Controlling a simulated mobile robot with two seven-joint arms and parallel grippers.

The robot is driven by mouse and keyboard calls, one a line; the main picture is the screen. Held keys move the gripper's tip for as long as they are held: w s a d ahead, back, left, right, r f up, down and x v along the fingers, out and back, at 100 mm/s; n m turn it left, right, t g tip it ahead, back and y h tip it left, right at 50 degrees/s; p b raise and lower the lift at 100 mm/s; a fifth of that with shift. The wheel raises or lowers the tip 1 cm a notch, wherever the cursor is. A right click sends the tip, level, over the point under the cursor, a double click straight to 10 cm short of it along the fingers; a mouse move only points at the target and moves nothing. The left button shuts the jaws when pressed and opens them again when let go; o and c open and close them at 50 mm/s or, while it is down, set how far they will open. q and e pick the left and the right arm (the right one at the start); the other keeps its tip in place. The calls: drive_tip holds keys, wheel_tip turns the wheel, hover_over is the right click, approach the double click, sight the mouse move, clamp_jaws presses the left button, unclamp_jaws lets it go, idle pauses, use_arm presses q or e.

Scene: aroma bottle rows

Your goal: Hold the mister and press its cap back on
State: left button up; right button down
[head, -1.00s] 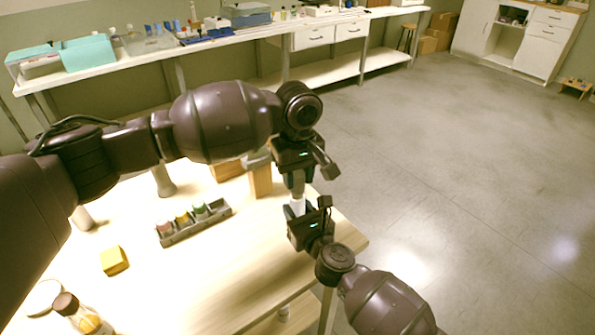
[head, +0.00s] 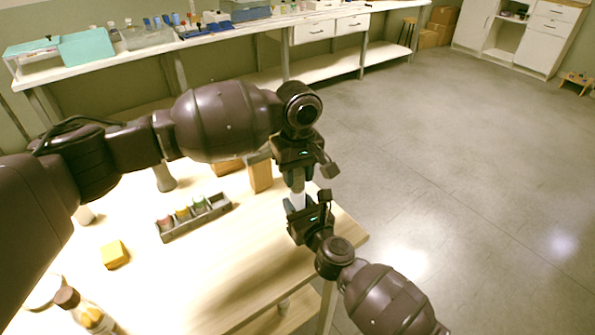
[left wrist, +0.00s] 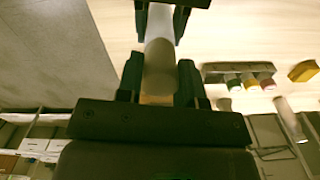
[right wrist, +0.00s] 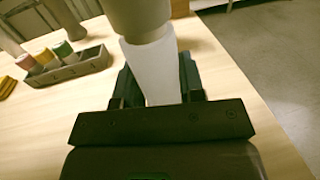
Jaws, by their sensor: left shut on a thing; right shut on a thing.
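The mister is a white, translucent bottle (right wrist: 152,72), upright in the right wrist view; it also shows in the head view (head: 298,199). My right gripper (head: 306,212) is shut on its body, above the table's right side. The cap is a grey-beige cylinder (right wrist: 140,18) directly above the mister; it also shows in the left wrist view (left wrist: 160,80). My left gripper (head: 298,180) is shut on the cap from above. Cap and bottle are in line and appear to meet, but I cannot tell how far the cap is seated.
A grey tray (head: 194,225) holds small bottles with pink, yellow and green tops. A yellow block (head: 114,254) and a brown-capped bottle (head: 88,312) stand at the left. A wooden block (head: 260,174) stands behind the grippers. The table's right edge is close by.

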use_arm(q)
drive_tip(key=shift+f, duration=0.45)
drive_tip(key=o, duration=1)
drive_tip(key=shift+c, duration=0.2)
wheel_tip(320, 180, up, 12)
use_arm(e)
drive_tip(key=c, duration=0.6)
unclamp_jaws()
drive_tip(key=shift+c, duration=0.2)
